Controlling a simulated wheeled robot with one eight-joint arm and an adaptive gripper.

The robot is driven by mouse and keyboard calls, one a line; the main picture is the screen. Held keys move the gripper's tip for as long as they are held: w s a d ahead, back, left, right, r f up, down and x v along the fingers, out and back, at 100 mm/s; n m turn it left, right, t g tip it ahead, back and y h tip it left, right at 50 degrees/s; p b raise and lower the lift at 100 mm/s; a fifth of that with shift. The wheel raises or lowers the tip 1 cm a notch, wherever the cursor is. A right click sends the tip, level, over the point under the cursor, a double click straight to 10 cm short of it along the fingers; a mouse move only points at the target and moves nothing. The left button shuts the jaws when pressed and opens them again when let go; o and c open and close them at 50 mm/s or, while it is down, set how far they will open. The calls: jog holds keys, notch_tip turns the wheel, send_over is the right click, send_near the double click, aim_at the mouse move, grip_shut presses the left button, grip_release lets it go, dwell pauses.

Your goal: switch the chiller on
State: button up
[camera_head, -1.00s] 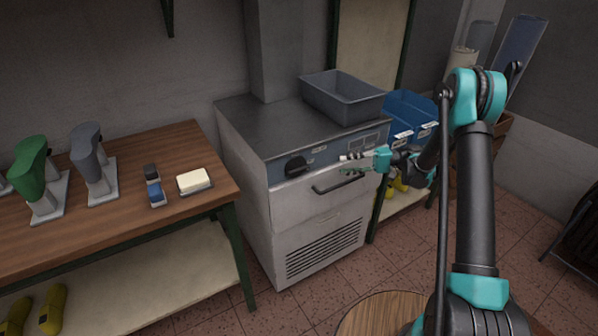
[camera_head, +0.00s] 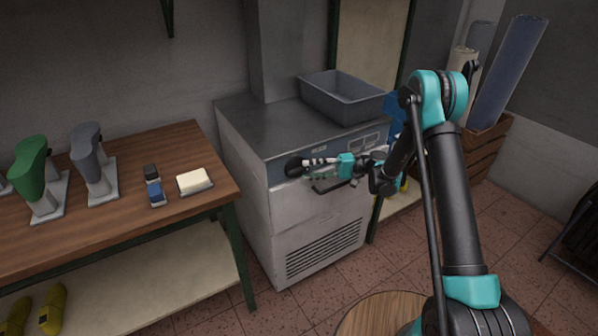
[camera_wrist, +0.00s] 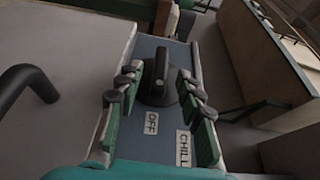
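The chiller (camera_head: 300,218) is a grey metal cabinet with a blue control strip along its upper front. A black rotary knob (camera_wrist: 160,80) sits on that strip, with its handle in line with the OFF label (camera_wrist: 152,123). A CHILL label (camera_wrist: 183,148) is to the right of OFF in the wrist view. My gripper (camera_wrist: 160,88) is open, with one finger on each side of the knob; I cannot tell whether they touch it. In the head view the gripper (camera_head: 306,165) is at the knob (camera_head: 293,166) and partly hides it.
A grey bin (camera_head: 342,98) stands on top of the chiller. A black bar handle (camera_wrist: 28,84) sticks out beside the control strip. The wooden bench (camera_head: 110,205) at left carries shoe lasts, a small blue-and-black item and a pale block. The tiled floor in front is partly clear.

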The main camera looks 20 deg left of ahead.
aim_at(305, 170)
jog(key=shift+x, duration=2.1)
grip_shut()
